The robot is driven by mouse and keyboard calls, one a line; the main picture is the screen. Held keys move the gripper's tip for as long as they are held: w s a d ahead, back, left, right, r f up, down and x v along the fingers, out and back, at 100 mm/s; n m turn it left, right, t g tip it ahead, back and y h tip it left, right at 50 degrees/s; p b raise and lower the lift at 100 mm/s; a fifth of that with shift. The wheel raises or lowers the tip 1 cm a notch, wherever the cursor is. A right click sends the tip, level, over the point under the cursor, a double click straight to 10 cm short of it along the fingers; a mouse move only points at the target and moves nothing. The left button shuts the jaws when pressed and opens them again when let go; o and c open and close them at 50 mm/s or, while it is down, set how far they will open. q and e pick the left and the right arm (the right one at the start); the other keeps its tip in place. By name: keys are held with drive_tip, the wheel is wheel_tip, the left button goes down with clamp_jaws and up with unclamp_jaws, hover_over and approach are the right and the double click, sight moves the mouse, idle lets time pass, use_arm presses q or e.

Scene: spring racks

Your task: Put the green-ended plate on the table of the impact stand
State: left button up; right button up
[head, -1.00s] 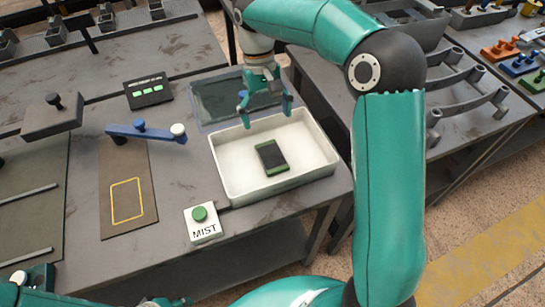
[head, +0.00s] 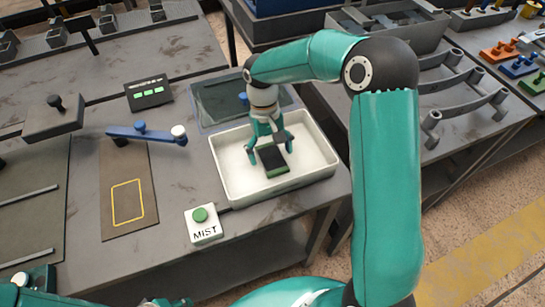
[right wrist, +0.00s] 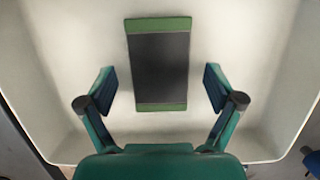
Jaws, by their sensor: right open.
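The green-ended plate (head: 276,165), dark with a green strip at each end, lies flat in the white tray (head: 231,190). It also shows whole in the right wrist view (right wrist: 159,62). My right gripper (head: 271,154) is over the plate, open and empty. Its fingers stand apart on either side of the plate in the right wrist view, with gaps to both long edges. A brown board with a yellow outline (head: 127,202), near a blue arm with a white knob (head: 150,134), looks like the impact stand's table. Only teal pieces of my left arm show at the bottom left edge; its jaws are unclear.
A white MIST box with a green button (head: 203,224) stands in front of the tray. A black box with green lights (head: 148,92) and a dark panel (head: 217,101) are behind. A grey block with a knob (head: 53,120) is at left.

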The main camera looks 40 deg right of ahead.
drive_tip(key=c, duration=1.7)
drive_tip(key=shift+r, duration=0.1)
clamp_jaws()
drive_tip(key=shift+r, duration=0.1)
